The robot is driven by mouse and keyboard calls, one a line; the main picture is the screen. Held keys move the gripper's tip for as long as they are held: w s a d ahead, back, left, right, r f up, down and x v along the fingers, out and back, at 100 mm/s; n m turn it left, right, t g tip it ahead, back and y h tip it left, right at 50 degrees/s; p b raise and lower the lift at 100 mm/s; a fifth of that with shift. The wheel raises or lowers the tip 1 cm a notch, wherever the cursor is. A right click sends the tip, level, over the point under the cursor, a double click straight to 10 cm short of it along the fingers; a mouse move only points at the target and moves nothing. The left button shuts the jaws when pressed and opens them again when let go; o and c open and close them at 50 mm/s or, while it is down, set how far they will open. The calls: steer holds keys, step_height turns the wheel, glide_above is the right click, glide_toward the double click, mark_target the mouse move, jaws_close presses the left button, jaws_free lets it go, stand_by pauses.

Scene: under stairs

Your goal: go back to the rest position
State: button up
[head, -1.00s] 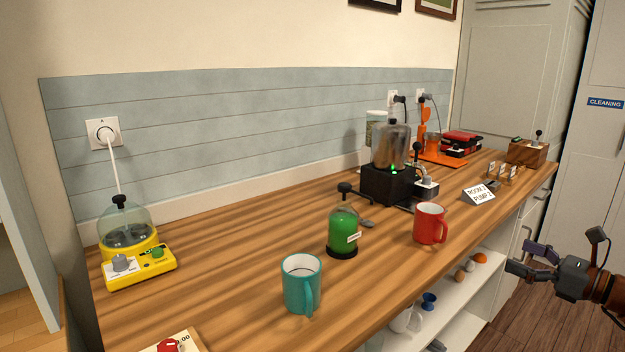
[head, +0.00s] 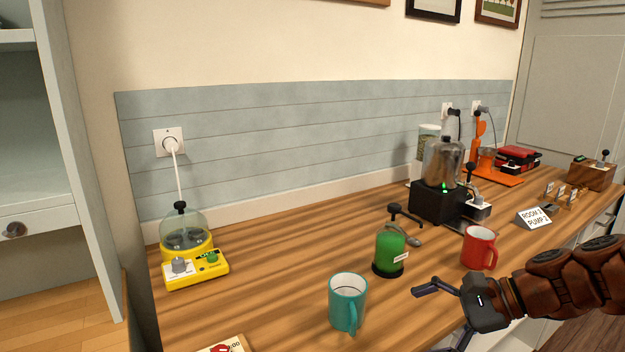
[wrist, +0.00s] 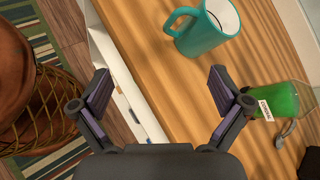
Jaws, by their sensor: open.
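My gripper (head: 447,312) is open and empty at the front edge of the wooden counter, in the lower right of the head view. Its two fingers stand wide apart in the wrist view (wrist: 157,92), with the counter edge and the shelves below between them. A teal mug (head: 346,303) stands upright on the counter to the left of my gripper; it also shows at the top of the wrist view (wrist: 208,32). A green pump bottle (head: 388,252) stands behind it. A red mug (head: 477,249) stands close behind my arm.
A yellow domed device (head: 192,264) sits at the left, plugged into the wall. A black machine with a metal jug (head: 441,163), a sign (head: 534,217) and a wooden box (head: 592,174) stand further right.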

steer(key=s+a+f+n+g+h+p, duration=0.1)
steer(key=s+a+n+g+h+p, duration=0.15)
steer(key=s+a+n, duration=0.35)
steer(key=s+a+f+n+g+h+p, duration=0.1)
steer(key=s+n+g+h, duration=0.15)
steer(key=s, duration=0.55)
steer(key=s+d+n+h+p, duration=0.2)
steer(key=s+d+n+h, duration=0.3)
steer(key=s+n, duration=0.2)
steer(key=shift+s+d+f+h+p, duration=0.25)
steer(key=shift+s+f+h+p, duration=0.15)
steer(key=shift+s, duration=0.75)
